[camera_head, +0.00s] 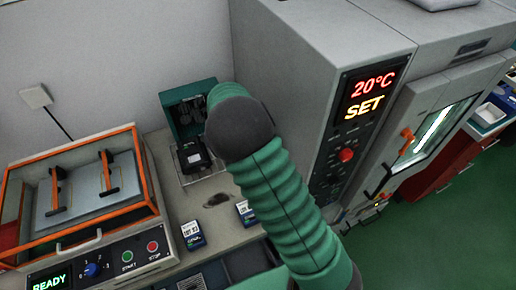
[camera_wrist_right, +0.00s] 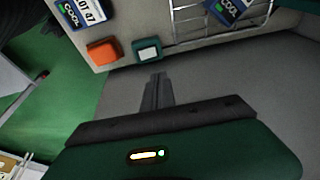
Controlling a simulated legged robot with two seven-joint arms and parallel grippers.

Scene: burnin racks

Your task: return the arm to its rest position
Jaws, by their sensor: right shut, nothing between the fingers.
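My right arm (camera_head: 285,205), with green ribbed sleeve and dark grey joint, reaches up from the bottom of the head view over the bench. Its gripper is hidden there. In the right wrist view my right gripper (camera_wrist_right: 157,92) shows its fingers together and empty, above a plain grey surface, apart from the objects nearby. My left gripper is in neither view.
A grey chamber (camera_head: 310,70) reading 20°C SET stands right of the arm. An orange-framed machine (camera_head: 75,215) reading READY is at left. Blue-and-white cards (camera_head: 192,234) lie on the bench. The wrist view shows an orange block (camera_wrist_right: 103,51) and a wire rack (camera_wrist_right: 190,22).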

